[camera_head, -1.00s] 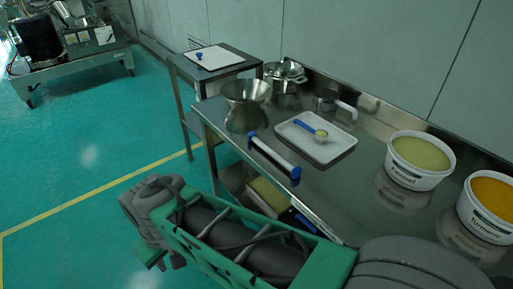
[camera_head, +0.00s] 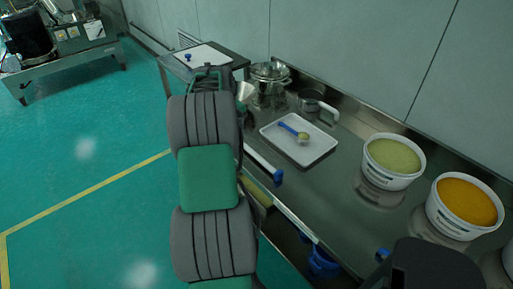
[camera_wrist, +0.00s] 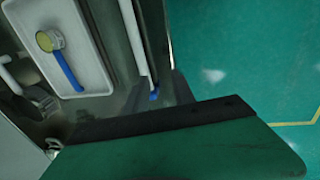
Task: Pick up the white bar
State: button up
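The white bar (camera_head: 259,163) with a blue end lies along the front edge of the steel table; my arm hides its far part in the head view. The wrist view shows the white bar (camera_wrist: 133,38) at the upper middle, with a blue end at its lower tip, beside the white tray. A green part with a dark edge, mine, fills the bottom of the wrist view, a little apart from the bar in the picture. I see nothing held.
A white tray (camera_head: 318,152) with a blue-handled scoop (camera_head: 295,132) lies behind the bar. Tubs labelled Fennel (camera_head: 393,165) and Turmeric (camera_head: 462,209) stand to the right. Metal vessels (camera_head: 268,80) stand at the back. A smaller table (camera_head: 232,66) adjoins on the left.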

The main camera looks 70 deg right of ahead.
aim_at(250, 149)
jog(key=s+d+f, duration=0.1)
jog(key=f, duration=0.1)
jog(key=s+d+f+p, duration=0.1)
jog(key=f, duration=0.2)
jog(key=s+d+f, duration=0.1)
jog(key=d+f, duration=0.1)
jog(key=f, duration=0.1)
jog(key=shift+s+d+f, duration=0.1)
jog(key=shift+s, duration=0.15)
grip_shut()
